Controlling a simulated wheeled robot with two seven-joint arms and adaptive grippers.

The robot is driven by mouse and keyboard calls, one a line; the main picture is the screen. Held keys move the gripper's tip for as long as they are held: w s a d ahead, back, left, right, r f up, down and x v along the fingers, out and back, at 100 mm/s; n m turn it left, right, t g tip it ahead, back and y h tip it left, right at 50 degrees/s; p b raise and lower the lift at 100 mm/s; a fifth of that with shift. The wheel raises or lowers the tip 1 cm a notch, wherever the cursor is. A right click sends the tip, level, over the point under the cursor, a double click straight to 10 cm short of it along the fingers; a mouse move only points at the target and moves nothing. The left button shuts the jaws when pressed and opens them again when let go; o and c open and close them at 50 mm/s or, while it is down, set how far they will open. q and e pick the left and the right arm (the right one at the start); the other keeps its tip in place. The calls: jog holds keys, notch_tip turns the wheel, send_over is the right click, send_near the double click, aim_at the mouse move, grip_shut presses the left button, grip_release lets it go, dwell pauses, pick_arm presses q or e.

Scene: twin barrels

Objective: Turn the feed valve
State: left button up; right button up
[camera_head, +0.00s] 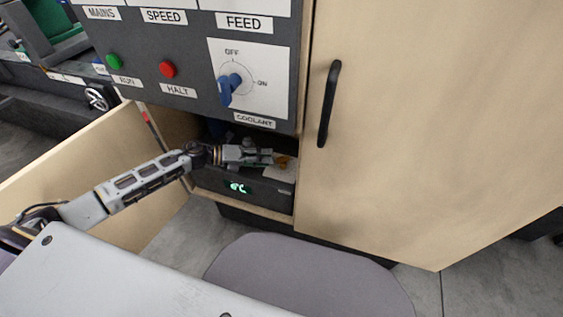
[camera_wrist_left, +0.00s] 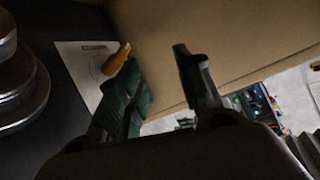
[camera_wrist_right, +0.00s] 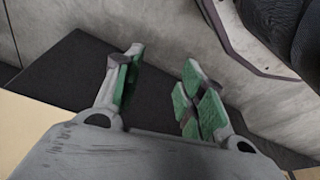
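An orange lever-like piece (camera_head: 283,161) shows inside the open cabinet, beside my left gripper (camera_head: 262,156). In the left wrist view the orange piece (camera_wrist_left: 117,60) stands by a pale plate, just outside the left finger and not between the fingers. My left gripper (camera_wrist_left: 158,72) is open and empty. I cannot tell for sure that this piece is the feed valve. A FEED label (camera_head: 244,22) and a blue knob (camera_head: 231,88) on an OFF/ON dial marked COOLANT are on the panel above. My right gripper (camera_wrist_right: 162,78) is open and empty, outside the head view.
A dark box with a lit green display (camera_head: 239,188) is below my left gripper. An open wooden door (camera_head: 75,165) is at left, and a closed door with a black handle (camera_head: 329,103) at right. A metal cylinder (camera_wrist_left: 20,80) is left of the gripper.

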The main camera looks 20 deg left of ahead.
pick_arm(q)
jog(key=a+f+m+y+b, duration=0.1)
jog(key=a+m+b, duration=0.4)
jog(key=m, duration=0.6)
jog(key=shift+s+a+t+y+b, duration=0.15)
jog(key=shift+a+t+y+b, duration=0.15)
jog(key=shift+a+y, duration=0.2)
pick_arm(e)
notch_tip(320, 180, up, 13)
jog(key=a, duration=0.3)
jog(key=shift+w+y, duration=0.15)
jog(key=shift+y, duration=0.25)
pick_arm(q)
jog(key=shift+d+f, duration=0.1)
pick_arm(e)
jog(key=shift+r+t, duration=0.1)
jog(key=shift+t, duration=0.2)
